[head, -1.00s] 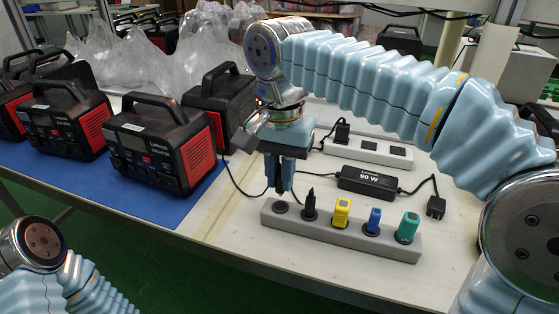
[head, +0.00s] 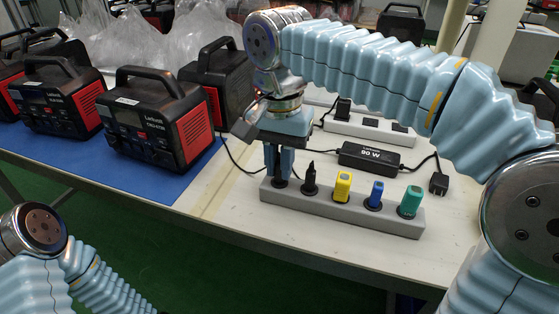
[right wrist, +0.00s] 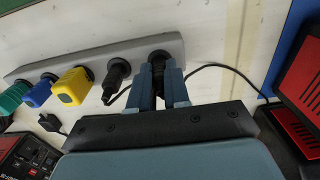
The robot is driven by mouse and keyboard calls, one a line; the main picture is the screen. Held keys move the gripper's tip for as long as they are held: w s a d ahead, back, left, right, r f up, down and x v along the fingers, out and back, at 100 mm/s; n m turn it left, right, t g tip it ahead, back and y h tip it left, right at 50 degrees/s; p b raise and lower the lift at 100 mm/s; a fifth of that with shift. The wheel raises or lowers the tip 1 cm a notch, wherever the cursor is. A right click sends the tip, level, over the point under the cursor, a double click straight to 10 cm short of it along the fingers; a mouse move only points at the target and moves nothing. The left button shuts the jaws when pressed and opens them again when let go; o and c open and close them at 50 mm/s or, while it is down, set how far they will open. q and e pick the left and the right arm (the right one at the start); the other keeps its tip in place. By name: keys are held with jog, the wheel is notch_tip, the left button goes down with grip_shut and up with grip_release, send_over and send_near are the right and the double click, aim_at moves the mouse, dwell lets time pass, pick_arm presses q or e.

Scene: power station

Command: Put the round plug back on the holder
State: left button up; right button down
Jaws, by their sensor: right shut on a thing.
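The grey holder strip (head: 325,208) lies along the table front. My right gripper (head: 280,170) points down at its left end, shut on the black round plug (right wrist: 158,62). The plug is mostly hidden between the fingers (right wrist: 161,85). Its lower end meets the holder's leftmost round seat; I cannot tell whether it is fully seated. A black plug (head: 310,181), a yellow plug (head: 343,185), a blue plug (head: 375,194) and a green plug (head: 411,200) stand along the holder. My left gripper is out of view.
A black adapter (head: 369,158) and a white power strip (head: 372,130) lie behind the holder. Black-and-red power stations (head: 155,125) stand on a blue mat (head: 130,183) at left. Cables run across the white table. Bare table lies right of the holder.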

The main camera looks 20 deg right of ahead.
jog(key=shift+f, duration=0.1)
dwell(0.7)
jog(key=c, duration=1)
grip_release()
